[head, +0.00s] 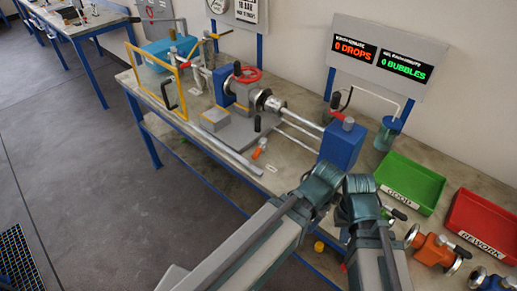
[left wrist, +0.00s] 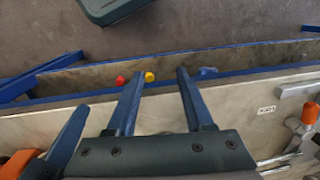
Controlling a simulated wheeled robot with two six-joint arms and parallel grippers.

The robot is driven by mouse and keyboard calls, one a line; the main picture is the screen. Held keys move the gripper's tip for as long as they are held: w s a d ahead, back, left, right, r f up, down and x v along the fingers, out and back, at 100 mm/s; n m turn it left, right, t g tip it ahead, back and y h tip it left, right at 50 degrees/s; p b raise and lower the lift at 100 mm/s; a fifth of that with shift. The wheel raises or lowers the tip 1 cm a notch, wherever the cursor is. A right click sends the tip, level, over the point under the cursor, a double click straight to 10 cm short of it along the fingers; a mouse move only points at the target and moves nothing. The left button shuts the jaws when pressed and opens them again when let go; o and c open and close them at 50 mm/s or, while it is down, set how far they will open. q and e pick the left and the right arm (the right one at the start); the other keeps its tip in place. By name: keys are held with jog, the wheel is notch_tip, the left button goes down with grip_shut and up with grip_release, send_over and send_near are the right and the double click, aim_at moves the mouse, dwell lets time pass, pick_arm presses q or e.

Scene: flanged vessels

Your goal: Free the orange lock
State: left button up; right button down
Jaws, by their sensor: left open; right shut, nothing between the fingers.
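The orange lock (head: 260,150) is a small orange-topped lever at the front of the grey fixture base, left of the blue end block (head: 341,145). An orange knob at the right edge of the left wrist view (left wrist: 310,114) looks like the same lock. My left gripper (left wrist: 160,75) is open and empty over the bench's front edge, apart from the lock. In the head view my arms hide it.
A yellow frame (head: 153,78) stands left. Green (head: 410,181) and red (head: 485,222) trays stand right, with an orange vessel (head: 432,247) in front.

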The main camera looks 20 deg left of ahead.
pick_arm(q)
jog(key=shift+o, duration=0.7)
jog(key=shift+w+r, duration=0.1)
jog(key=shift+w, duration=0.05)
notch_tip(320, 180, up, 12)
jog(key=n+h+p, duration=0.4)
jog(key=p, duration=0.8)
send_over(256, 151)
jog(key=a, duration=0.4)
jog(key=b+x, duration=1.4)
jog(key=shift+w+d, duration=0.1)
jog(key=shift+d, duration=0.1)
grip_shut()
